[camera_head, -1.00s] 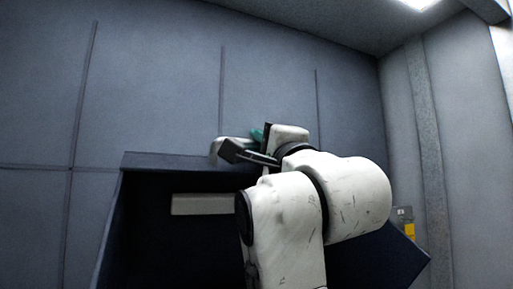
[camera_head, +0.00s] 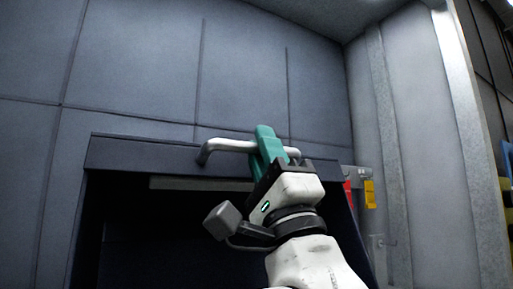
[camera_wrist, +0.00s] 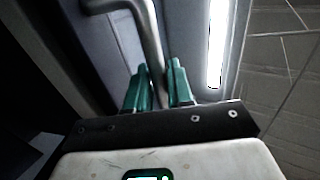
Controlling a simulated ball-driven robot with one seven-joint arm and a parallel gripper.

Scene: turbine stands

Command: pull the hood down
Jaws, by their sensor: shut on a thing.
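The hood (camera_head: 125,155) is a dark panel whose front edge stands raised above a dark, open interior. A silver bar handle (camera_head: 225,146) is fixed along its front edge. My gripper (camera_head: 266,145), with green fingers, is shut on this handle near its right end. In the wrist view, the handle (camera_wrist: 150,35) runs up from between the two green fingers of my gripper (camera_wrist: 158,85). The fingers hide part of the bar.
A grey panelled wall (camera_head: 250,70) rises behind the hood. A yellow label (camera_head: 369,193) and a red one (camera_head: 348,195) show to the right, beside a grey column (camera_head: 395,150). A bright light strip (camera_wrist: 217,45) shows in the wrist view.

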